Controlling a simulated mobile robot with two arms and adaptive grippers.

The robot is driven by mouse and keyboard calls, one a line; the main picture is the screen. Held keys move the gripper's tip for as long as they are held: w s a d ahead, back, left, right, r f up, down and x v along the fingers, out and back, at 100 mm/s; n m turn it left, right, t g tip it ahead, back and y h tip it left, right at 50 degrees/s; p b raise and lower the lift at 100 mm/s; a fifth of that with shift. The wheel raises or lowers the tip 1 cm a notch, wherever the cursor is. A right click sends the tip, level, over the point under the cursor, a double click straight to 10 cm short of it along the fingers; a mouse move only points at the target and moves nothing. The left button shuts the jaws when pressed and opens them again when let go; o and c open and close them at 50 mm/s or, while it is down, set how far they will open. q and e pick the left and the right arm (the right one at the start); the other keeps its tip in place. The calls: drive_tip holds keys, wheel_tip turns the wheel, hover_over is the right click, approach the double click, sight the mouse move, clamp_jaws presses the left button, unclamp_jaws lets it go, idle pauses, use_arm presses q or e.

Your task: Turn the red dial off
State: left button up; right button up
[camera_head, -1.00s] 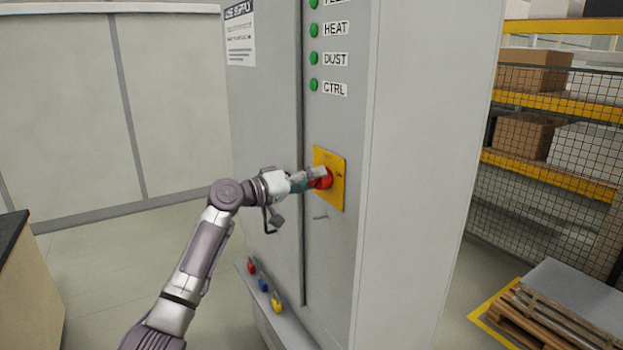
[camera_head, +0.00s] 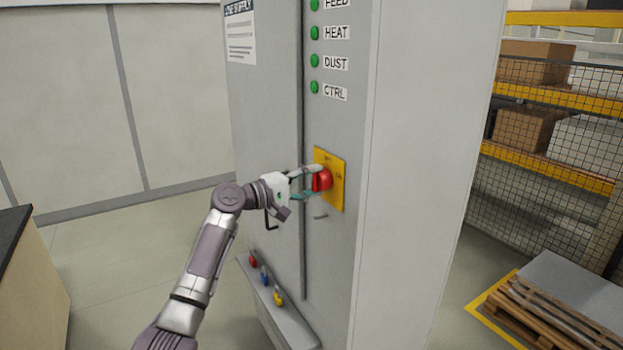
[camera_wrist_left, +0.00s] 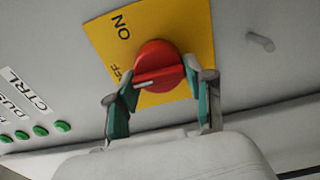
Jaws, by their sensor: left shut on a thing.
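The red dial (camera_head: 322,180) sits on a yellow plate (camera_head: 338,188) on the front of the grey cabinet. My left gripper (camera_head: 312,182) reaches it from the left, one finger above and one below, and is shut on the dial. In the left wrist view the dial (camera_wrist_left: 158,64) lies between the gripper's teal-padded fingers (camera_wrist_left: 163,88). A white mark crosses its handle, its left end on the side of the plate's OFF label. The ON label (camera_wrist_left: 123,24) is farther up the plate. The exact dial setting is hard to tell. My right gripper is not in view.
Green lamps (camera_head: 314,60) labelled HEAT, DUST and CTRL are above the plate. A small peg (camera_head: 320,217) sticks out below it. Red, blue and yellow items (camera_head: 265,277) are on a low ledge. A pallet (camera_head: 545,315) lies at right; floor at left is clear.

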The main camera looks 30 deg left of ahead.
use_arm(q)
drive_tip(key=shift+r, duration=0.2)
idle(0.3)
drive_tip(key=o, duration=1.2)
drive_tip(key=shift+w+f, duration=0.15)
drive_tip(key=shift+c, duration=0.2)
drive_tip(key=shift+s+a, duration=0.1)
drive_tip(key=shift+s, duration=0.1)
drive_tip(key=v, duration=1.1)
drive_tip(key=shift+s, duration=0.35)
drive_tip(key=shift+a+f, duration=0.15)
